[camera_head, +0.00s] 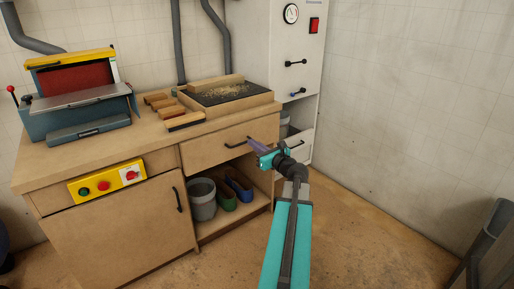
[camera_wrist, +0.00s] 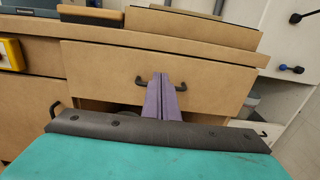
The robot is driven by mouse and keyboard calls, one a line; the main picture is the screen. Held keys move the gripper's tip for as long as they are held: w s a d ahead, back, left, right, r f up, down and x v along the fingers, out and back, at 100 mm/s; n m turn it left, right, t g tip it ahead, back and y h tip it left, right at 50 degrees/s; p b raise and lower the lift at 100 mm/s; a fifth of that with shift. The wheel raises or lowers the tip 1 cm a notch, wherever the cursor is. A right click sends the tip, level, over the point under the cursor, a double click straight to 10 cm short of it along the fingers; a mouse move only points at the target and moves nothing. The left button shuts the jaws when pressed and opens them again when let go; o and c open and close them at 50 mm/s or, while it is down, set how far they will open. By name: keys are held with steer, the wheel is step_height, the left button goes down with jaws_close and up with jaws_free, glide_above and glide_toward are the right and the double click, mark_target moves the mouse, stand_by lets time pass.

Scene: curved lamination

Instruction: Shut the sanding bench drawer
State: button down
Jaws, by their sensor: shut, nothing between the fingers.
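The sanding bench drawer (camera_head: 208,152) has a plain wooden front under the right part of the bench top. It also shows in the wrist view (camera_wrist: 110,70). Its black bar handle (camera_head: 238,143) is at the middle of the front, and it shows behind my fingers in the wrist view (camera_wrist: 142,80). My gripper (camera_head: 252,143) is shut and empty. Its purple fingertips (camera_wrist: 161,77) point at the drawer front and overlap the middle of the handle in the wrist view. I cannot tell if they touch it, or how far the drawer stands out.
An open shelf below the drawer holds a grey bucket (camera_head: 202,199) and green and blue bins (camera_head: 239,187). A sander (camera_head: 80,110) and a sanding tray (camera_head: 265,98) stand on the bench top. A white cabinet (camera_head: 270,45) stands right.

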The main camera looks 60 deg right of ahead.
mark_target(234, 130)
steer(key=b+x, duration=0.2)
steer(key=x, duration=0.8)
steer(key=shift+w+d+f+b, duration=0.1)
steer(key=shift+w+d+b, duration=0.1)
steer(key=shift+b, duration=0.15)
steer(key=shift+w, duration=0.3)
steer(key=shift+p+x, duration=0.6)
steer(key=shift+x, duration=1.15)
steer(key=shift+w, duration=0.1)
steer(key=shift+w+r, duration=0.1)
steer(key=shift+r, duration=0.25)
steer(key=shift+s+a+f, duration=0.1)
steer(key=shift+s+a, duration=0.1)
steer(key=shift+s, duration=0.25)
steer(key=p+v, duration=0.3)
steer(key=v, duration=1)
steer(key=shift+s+f, duration=0.15)
steer(key=shift+s, duration=0.3)
